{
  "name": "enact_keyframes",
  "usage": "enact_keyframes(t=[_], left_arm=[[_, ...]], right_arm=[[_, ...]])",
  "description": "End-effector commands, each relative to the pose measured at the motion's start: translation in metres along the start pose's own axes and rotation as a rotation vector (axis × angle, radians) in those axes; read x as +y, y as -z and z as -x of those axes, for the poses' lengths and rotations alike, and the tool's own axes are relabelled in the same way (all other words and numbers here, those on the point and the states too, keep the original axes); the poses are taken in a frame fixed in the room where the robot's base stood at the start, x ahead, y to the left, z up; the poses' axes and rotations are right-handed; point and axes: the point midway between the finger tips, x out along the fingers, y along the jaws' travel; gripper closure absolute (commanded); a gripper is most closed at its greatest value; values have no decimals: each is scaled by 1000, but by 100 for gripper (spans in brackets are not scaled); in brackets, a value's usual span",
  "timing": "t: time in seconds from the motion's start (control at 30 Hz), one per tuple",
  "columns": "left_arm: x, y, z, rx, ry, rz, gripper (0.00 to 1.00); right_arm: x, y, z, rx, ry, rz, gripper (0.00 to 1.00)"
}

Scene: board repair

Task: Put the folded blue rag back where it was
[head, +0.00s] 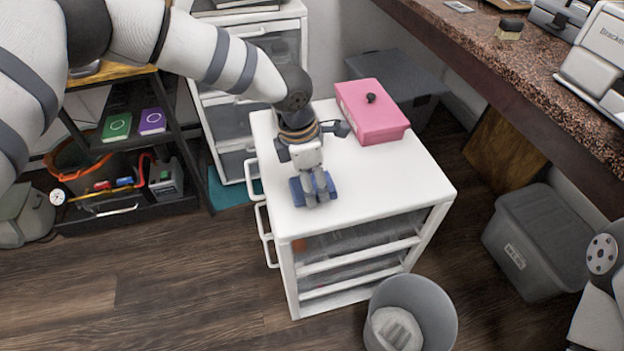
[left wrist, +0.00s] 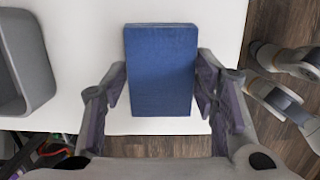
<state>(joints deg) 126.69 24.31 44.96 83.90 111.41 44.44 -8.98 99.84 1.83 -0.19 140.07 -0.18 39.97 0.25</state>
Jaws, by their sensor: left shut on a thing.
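The folded blue rag (head: 314,187) is held over the front part of the white drawer cabinet's top (head: 400,185). My left gripper (head: 316,194) points down and is shut on it. In the left wrist view the rag (left wrist: 161,70) is a flat blue rectangle, with one finger against each long side. I cannot tell whether its underside touches the top. Grey jointed parts, apparently of my right gripper (left wrist: 280,80), show at the right of the left wrist view. Their opening is unclear.
A pink box (head: 372,110) with a dark knob stands at the back of the cabinet top. The front right of the top is clear. A grey waste bin (head: 425,300) stands before the cabinet. A grey lidded bin (head: 540,240) stands under the counter (head: 500,55).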

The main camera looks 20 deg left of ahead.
Motion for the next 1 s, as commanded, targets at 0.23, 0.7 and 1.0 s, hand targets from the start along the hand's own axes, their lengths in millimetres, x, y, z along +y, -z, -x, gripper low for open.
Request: enact_keyframes(t=[0.23,0.7,1.0], left_arm=[[0,1,-3,0,1,1,27],[1,-1,40,-5,-5,0,27],[1,0,110,-2,-3,1,27]], right_arm=[[0,0,-1,-2,0,0,60],[0,2,8,16,1,0,60],[0,5,18,39,2,-1,60]])
